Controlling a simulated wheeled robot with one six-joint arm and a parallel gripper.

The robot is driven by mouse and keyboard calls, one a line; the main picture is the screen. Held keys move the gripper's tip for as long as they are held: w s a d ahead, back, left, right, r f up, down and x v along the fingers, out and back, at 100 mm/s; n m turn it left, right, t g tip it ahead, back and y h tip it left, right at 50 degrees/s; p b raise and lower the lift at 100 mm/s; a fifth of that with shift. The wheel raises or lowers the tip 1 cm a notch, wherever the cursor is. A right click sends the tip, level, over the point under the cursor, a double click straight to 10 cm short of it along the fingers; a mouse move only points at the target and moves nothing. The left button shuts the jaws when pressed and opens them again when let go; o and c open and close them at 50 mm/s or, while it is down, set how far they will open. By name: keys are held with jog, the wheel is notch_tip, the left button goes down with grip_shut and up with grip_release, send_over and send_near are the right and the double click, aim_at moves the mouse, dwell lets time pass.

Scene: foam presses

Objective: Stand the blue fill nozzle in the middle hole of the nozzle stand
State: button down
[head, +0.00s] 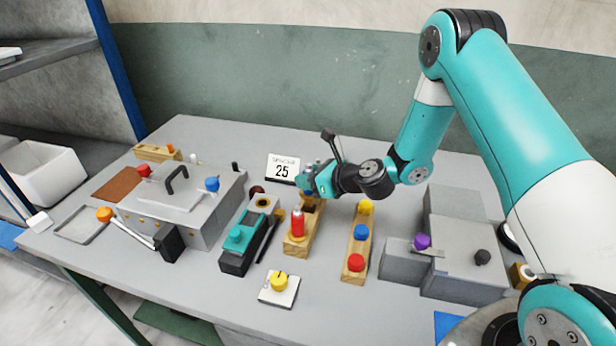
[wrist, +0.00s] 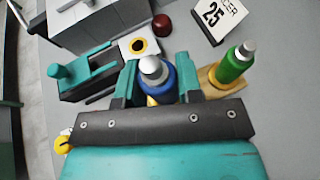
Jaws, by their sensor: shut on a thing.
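My gripper (head: 311,184) is shut on the blue fill nozzle (wrist: 158,80), which has a pale rounded tip and shows between the two fingers in the wrist view. The wooden nozzle stand (head: 294,246) lies under the gripper in the head view. A red nozzle (head: 297,224) stands at its near end. A green nozzle (wrist: 236,63) with a pale tip stands at its far end (wrist: 207,77). The blue nozzle is over the part between them. Its lower end is hidden by the gripper, so I cannot tell whether it is in the hole.
Left are a teal clamp (head: 240,240), a dark red knob (head: 257,191) and a grey press (head: 180,200). A wooden block with yellow, blue and red knobs (head: 357,245) is right. A calendar (head: 283,168) stands behind. A yellow knob (head: 279,281) is in front.

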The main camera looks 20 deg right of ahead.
aim_at(308, 193)
jog(key=shift+f+b, duration=1.65)
jog(key=shift+f, duration=0.8)
jog(key=c, duration=0.7)
grip_release()
jog(key=shift+d, duration=0.1)
jog(key=b+v, duration=0.3)
jog(key=v, duration=1.4)
jog(key=shift+b, duration=0.35)
jog(key=shift+s+r, duration=0.1)
